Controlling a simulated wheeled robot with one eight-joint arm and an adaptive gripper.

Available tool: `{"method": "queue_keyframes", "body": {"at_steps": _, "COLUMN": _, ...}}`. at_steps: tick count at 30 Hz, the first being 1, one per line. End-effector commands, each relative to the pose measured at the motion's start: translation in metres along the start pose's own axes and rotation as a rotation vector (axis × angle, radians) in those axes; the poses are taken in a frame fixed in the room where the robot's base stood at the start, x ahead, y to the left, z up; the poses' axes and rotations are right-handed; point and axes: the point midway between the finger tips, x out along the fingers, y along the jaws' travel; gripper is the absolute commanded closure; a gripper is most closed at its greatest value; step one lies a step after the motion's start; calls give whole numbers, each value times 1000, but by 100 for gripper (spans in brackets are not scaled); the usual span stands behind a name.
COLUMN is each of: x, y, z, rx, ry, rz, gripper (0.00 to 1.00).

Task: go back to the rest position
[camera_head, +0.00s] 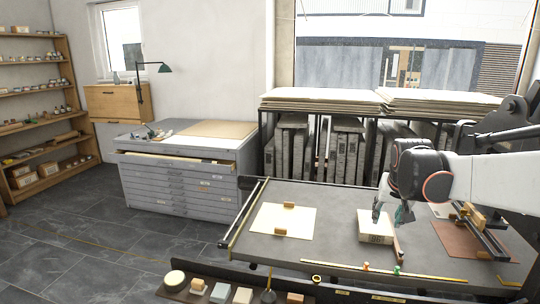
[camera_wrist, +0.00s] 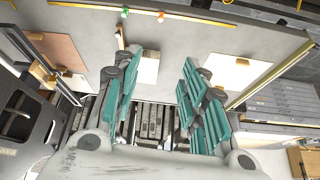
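My gripper (camera_head: 393,212) is over the right part of the grey work table (camera_head: 335,205), close to a pale block (camera_head: 376,228) with dark marks on its front. In the wrist view my gripper (camera_wrist: 155,72) has its teal-padded fingers spread wide apart, with nothing held between them. The pale block (camera_wrist: 148,70) shows beyond the fingers on the table, partly covered by the left finger. In the head view the gripper overlaps the block's right edge; I cannot tell the exact gap.
A cream sheet (camera_head: 270,228) with two small wooden blocks lies at the table's left. A brown board (camera_head: 462,241) and a rail frame (camera_head: 483,232) are at the right. Small stones and tools line the front ledge (camera_head: 340,290). A grey drawer cabinet (camera_head: 180,185) stands behind left, with open floor before it.

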Motion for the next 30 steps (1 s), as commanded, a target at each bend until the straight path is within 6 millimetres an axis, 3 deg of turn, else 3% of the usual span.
{"method": "queue_keyframes", "body": {"at_steps": 3, "x": -35, "y": -11, "z": 34, "rx": -39, "ry": 15, "rz": -24, "gripper": 61}}
{"method": "queue_keyframes", "body": {"at_steps": 12, "x": -96, "y": -27, "z": 124, "rx": -136, "ry": 55, "rz": -79, "gripper": 61}}
{"method": "queue_keyframes", "body": {"at_steps": 18, "x": -117, "y": -27, "z": 190, "rx": -196, "ry": 81, "rz": -109, "gripper": 61}}
{"method": "queue_keyframes", "body": {"at_steps": 24, "x": -123, "y": -25, "z": 255, "rx": -254, "ry": 107, "rz": -136, "gripper": 61}}
{"method": "queue_keyframes", "body": {"at_steps": 30, "x": -121, "y": -22, "z": 296, "rx": -291, "ry": 124, "rz": -153, "gripper": 61}}
